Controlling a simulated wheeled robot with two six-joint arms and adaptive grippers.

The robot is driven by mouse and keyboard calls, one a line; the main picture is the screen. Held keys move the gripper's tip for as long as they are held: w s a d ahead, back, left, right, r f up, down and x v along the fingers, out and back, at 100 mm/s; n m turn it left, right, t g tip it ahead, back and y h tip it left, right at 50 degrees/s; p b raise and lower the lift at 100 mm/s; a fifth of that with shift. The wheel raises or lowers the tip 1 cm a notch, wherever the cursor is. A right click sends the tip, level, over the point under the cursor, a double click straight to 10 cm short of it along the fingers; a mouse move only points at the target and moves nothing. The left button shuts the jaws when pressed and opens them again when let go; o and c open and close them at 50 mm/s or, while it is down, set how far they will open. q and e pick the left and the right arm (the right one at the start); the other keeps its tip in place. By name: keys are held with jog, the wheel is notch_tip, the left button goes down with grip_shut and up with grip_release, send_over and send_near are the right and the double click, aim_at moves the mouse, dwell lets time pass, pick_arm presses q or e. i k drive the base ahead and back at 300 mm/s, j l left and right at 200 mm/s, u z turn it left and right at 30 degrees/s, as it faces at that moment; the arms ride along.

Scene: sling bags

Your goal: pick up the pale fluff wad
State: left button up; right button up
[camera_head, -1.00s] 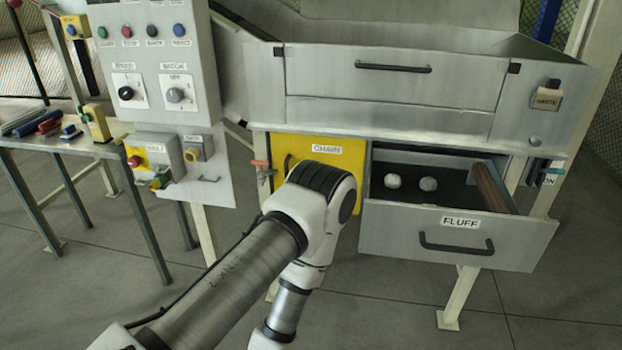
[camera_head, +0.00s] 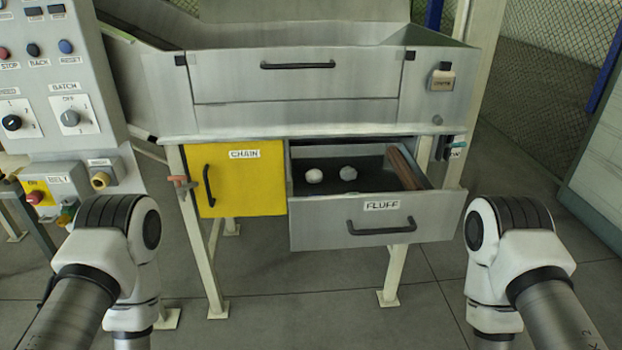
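The open drawer labelled FLUFF (camera_head: 372,232) holds two small round wads lying side by side on its dark floor. The left wad (camera_head: 314,176) is the paler, whitish one. The right wad (camera_head: 348,173) looks greyer. They sit close together with a small gap. My two arms come in at the lower left and lower right, in front of the machine and well short of the drawer. Only their arm links show. Both grippers are outside the picture.
A brown roller (camera_head: 403,168) lies along the drawer's right side. The shut yellow CHAIN door (camera_head: 240,185) is left of the drawer. A control panel (camera_head: 65,90) stands at the left. Machine legs (camera_head: 393,272) reach the floor. Open floor lies below the drawer.

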aim_at(314, 176)
jog(key=i+l+u, duration=0.15)
jog(key=l, duration=0.45)
jog(key=i+l+u, duration=0.15)
jog(key=l, duration=0.5)
jog(key=i+l+u, duration=0.2)
jog(key=l, duration=0.45)
jog(key=i+l+u, duration=0.15)
jog(key=l, duration=0.5)
jog(key=l+u, duration=0.15)
jog(key=l, duration=0.55)
